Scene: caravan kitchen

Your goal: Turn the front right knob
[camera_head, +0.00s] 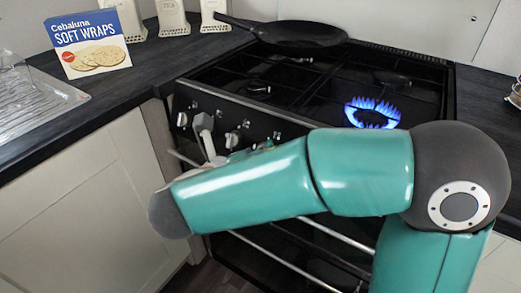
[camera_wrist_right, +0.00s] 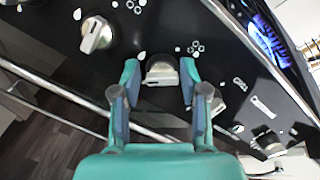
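The cooker's black control panel (camera_head: 225,110) carries a row of pale knobs. My right gripper (camera_wrist_right: 160,74) is open in the right wrist view, with its fingertips on either side of a silver knob (camera_wrist_right: 162,68); contact is not clear. One more knob (camera_wrist_right: 97,35) is to the left, and another (camera_wrist_right: 268,143) is at lower right. I cannot tell which of these is the front right knob. In the head view my right forearm hides much of the panel and most of the right gripper. My left gripper is not in view.
A blue flame (camera_head: 372,112) burns on the right of the hob. A dark pan (camera_head: 300,35) sits at the back left. A metal rail (camera_wrist_right: 80,115) runs below the panel. A wraps box (camera_head: 88,45) stands on the left counter.

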